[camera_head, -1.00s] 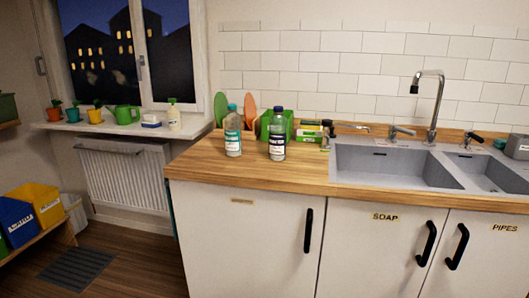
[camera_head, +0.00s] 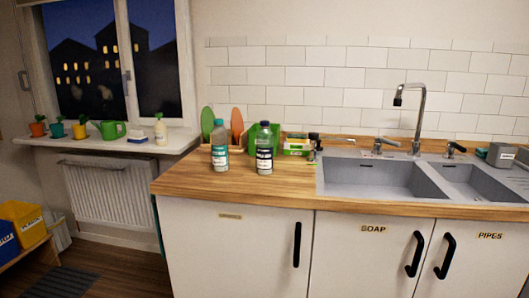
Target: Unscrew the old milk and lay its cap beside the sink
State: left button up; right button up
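Two capped bottles stand upright and apart on the wooden counter (camera_head: 235,188), left of the sink (camera_head: 380,178). The left bottle (camera_head: 219,158) has a teal cap and a teal and white label. The right bottle (camera_head: 264,160) has a dark cap and a dark label. The labels are too small to read, so I cannot tell which bottle is the old milk. Bare wood lies between the right bottle and the sink's left edge. Neither of my grippers is in view.
Behind the bottles are a green container (camera_head: 262,137), an orange board (camera_head: 237,128) and green boxes (camera_head: 297,146). A tap (camera_head: 418,118) rises behind the sink. Cabinet doors with black handles (camera_head: 297,245) are below. Pots and a watering can (camera_head: 111,130) line the windowsill.

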aim_at(264, 134)
jog(key=i+z, duration=0.2)
jog(key=i, duration=0.3)
jog(key=i+j+z, duration=0.15)
jog(key=i, duration=0.35)
